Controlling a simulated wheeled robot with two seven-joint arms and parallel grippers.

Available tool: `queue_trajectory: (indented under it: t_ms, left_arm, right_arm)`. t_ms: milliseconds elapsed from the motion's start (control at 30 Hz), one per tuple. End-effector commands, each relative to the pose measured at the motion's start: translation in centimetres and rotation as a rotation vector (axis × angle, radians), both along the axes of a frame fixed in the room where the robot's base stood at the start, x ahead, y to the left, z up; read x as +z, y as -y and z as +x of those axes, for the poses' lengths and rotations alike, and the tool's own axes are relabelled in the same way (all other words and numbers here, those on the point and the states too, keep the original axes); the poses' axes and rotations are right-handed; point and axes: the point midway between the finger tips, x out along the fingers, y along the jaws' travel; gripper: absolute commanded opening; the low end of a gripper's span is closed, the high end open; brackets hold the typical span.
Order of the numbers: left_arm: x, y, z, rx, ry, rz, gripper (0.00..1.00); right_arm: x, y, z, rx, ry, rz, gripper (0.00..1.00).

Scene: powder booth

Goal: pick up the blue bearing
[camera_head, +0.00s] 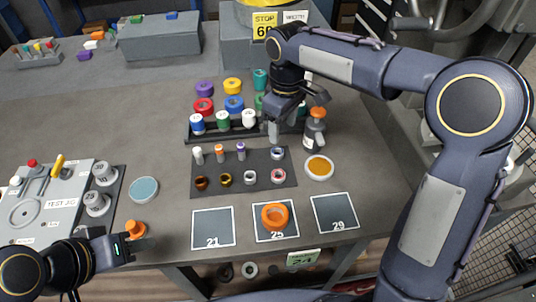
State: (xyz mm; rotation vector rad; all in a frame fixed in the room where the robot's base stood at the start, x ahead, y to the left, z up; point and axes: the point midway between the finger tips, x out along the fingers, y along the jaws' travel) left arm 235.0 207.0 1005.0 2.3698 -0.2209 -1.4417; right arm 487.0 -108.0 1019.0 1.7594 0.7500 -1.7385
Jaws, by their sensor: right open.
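The blue bearing (277,153), a small ring with a blue band, lies flat at the back right corner of a dark mat (213,185). My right gripper (273,137) points down just behind it, above the mat's back edge; it is open and looks empty. The bearing shows in front of the fingertips, and I cannot tell whether they touch it. A red-banded bearing (278,176) and a pale one (250,177) lie nearer the front of the mat. My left gripper (131,248) is low at the front left, beside an orange part (135,229); its fingers are unclear.
Behind the mat a rack holds coloured tape rolls (234,104) and spools. A dish of orange powder (319,167) is right of the mat. An orange ring (275,217) lies on the front middle square.

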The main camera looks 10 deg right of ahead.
Motion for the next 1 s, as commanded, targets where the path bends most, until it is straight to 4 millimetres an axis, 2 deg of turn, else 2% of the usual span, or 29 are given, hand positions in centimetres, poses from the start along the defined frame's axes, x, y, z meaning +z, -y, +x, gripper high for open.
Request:
queue_trajectory:
  t_ms: [100,367,600,700,967,1000]
  left_arm:
    - [-0.1,0.0,0.0,0.000,0.000,0.000,0.36]
    - [-0.1,0.0,0.0,0.000,0.000,0.000,0.36]
    - [0.2,0.0,0.0,0.000,0.000,0.000,0.36]
    - [0.3,0.0,0.0,0.000,0.000,0.000,0.36]
    - [0.2,0.0,0.0,0.000,0.000,0.000,0.36]
    - [0.2,0.0,0.0,0.000,0.000,0.000,0.36]
  right_arm:
    - [-0.8,-0.7,0.6,0.023,-0.009,-0.012,0.57]
    - [-3.6,-0.7,0.5,0.023,-0.012,-0.012,0.57]
    - [-7.1,-0.8,0.4,0.022,-0.012,-0.012,0.57]
    - [-8.0,-0.8,0.4,0.021,-0.009,-0.012,0.57]
    - [-8.3,-0.9,0.4,0.021,-0.007,-0.011,0.57]
    - [-8.3,-0.8,0.4,0.021,-0.007,-0.011,0.53]
